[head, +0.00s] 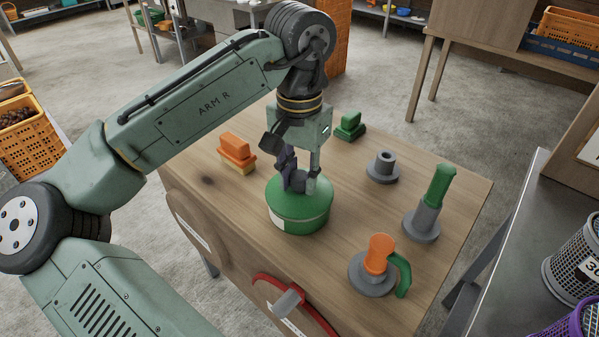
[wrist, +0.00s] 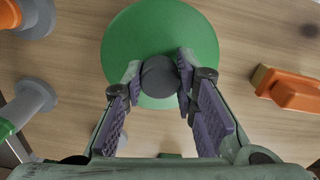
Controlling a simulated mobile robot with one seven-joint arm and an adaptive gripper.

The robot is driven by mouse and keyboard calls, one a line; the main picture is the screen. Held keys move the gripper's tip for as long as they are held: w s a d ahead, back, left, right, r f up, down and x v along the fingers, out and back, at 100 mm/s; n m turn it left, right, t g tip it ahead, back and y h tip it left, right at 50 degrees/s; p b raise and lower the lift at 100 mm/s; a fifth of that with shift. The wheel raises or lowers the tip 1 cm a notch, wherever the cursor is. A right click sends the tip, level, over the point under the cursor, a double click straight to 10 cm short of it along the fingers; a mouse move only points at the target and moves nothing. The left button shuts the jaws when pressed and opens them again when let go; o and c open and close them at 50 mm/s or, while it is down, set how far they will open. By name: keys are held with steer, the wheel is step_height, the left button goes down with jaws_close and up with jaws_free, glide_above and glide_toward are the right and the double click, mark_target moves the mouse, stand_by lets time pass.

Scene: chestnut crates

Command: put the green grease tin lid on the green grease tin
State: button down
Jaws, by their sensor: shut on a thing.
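The green grease tin (head: 300,217) stands upright on the wooden table, a round green can with a pale label on its side. The green lid (head: 283,194) is at the top of the tin, and its round green disc fills the middle of the wrist view (wrist: 125,50). My gripper (head: 297,185) is shut on the lid's dark grey knob (wrist: 159,77), one finger on each side. In the head view the lid looks level and in line with the tin. I cannot tell whether it is fully seated.
An orange block-shaped brush (head: 237,148) lies left of the tin. A green one (head: 350,125) lies behind it. A red strap (head: 270,280) is at the front edge.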

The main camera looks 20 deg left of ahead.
steer(key=shift+f, duration=0.15)
steer(key=c, duration=1.2)
jaws_free()
